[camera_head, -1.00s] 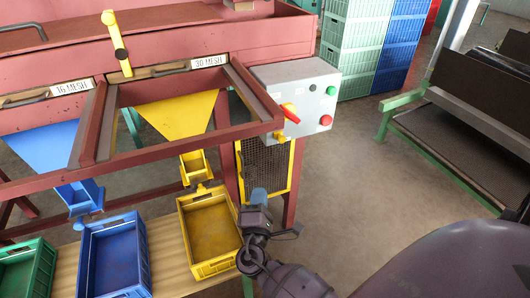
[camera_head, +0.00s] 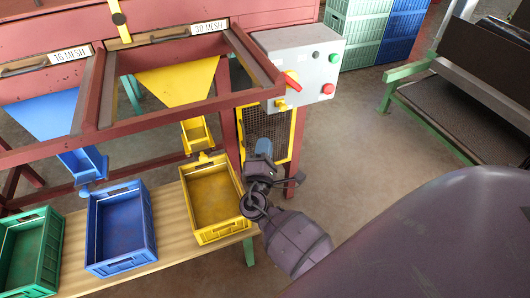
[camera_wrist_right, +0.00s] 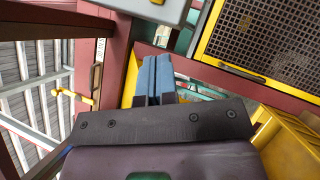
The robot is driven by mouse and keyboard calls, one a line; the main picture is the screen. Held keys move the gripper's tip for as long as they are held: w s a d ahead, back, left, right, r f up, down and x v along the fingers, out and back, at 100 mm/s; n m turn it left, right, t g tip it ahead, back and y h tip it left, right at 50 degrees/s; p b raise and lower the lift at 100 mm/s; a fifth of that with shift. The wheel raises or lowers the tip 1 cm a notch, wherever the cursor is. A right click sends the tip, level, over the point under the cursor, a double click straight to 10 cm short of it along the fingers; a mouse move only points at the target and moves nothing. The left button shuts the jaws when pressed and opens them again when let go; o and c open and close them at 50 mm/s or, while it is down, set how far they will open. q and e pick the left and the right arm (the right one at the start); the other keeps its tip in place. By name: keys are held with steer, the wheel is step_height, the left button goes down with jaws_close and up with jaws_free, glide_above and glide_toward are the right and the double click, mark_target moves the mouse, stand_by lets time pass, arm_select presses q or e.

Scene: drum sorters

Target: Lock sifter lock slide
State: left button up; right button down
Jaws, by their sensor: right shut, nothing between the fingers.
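The sifter is a red frame (camera_head: 108,134) with drawers labelled 16 MESH and 30 MESH. A yellow bar (camera_head: 121,22) stands upright across the front by the 30 MESH drawer; its top is cut off. It also shows in the right wrist view (camera_wrist_right: 76,96), left of my fingers. A small yellow knob (camera_head: 281,105) sits at the frame's right corner below the control box. I cannot tell which is the lock slide. My right gripper (camera_head: 264,147) is shut and empty, below the knob in the picture and in front of the mesh panel. Its blue fingertips (camera_wrist_right: 155,78) are together. My left gripper is out of view.
The grey control box (camera_head: 305,62) has a red switch and buttons. Yellow (camera_head: 233,233), blue (camera_head: 122,264) and green crates (camera_head: 46,262) stand on a wooden bench left of my right arm. Open floor lies to the right, before a green-framed machine (camera_head: 425,115).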

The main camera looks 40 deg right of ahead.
mark_target(279, 105)
steer(key=w+d+r, duration=0.1)
steer(key=d, duration=0.1)
steer(key=w+d+r, duration=0.1)
steer(key=d, duration=0.1)
steer(key=w+d+r+p, duration=0.1)
steer(key=d, duration=0.1)
steer(key=shift+w+r, duration=0.15)
steer(key=shift+w, duration=0.25)
steer(key=shift+d+r, duration=0.1)
steer(key=shift+d, duration=0.4)
